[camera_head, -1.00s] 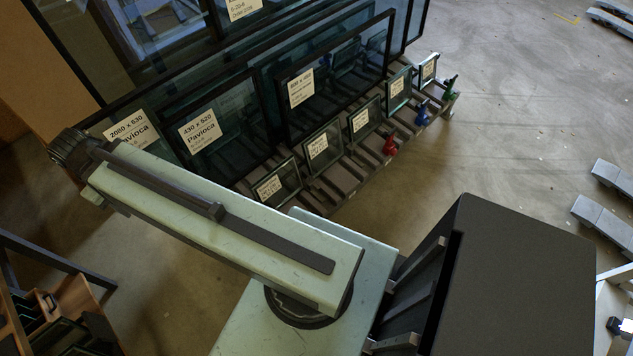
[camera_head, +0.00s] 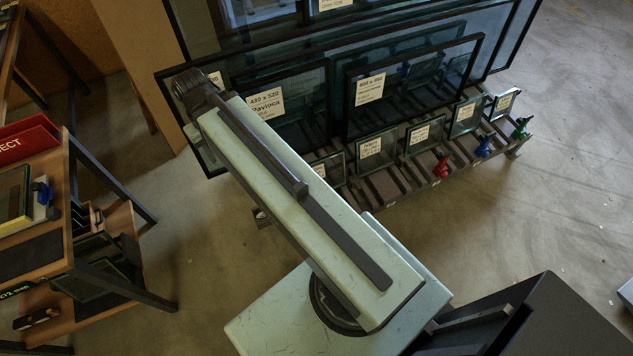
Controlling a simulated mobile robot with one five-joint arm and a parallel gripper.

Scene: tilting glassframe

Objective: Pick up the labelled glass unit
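Several labelled glass units stand upright on a slotted rack (camera_head: 395,190) in the upper right. A medium pane (camera_head: 290,103) is marked 430 x 520 Pavioca. A larger dark-framed pane (camera_head: 420,80) beside it also bears a label. Small labelled panes stand in the front row, among them a left one (camera_head: 375,157), a middle one (camera_head: 425,133) and a right one (camera_head: 466,115). Which one the task means I cannot tell. My pale green arm reaches toward the rack's left end and partly covers one small pane. My gripper does not show.
Red (camera_head: 441,167), blue (camera_head: 483,146) and green (camera_head: 521,128) clamps sit along the rack's front edge. A wooden table (camera_head: 100,225) with a red tray (camera_head: 28,140) stands at the left. Bare floor lies between table and rack, and at the right.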

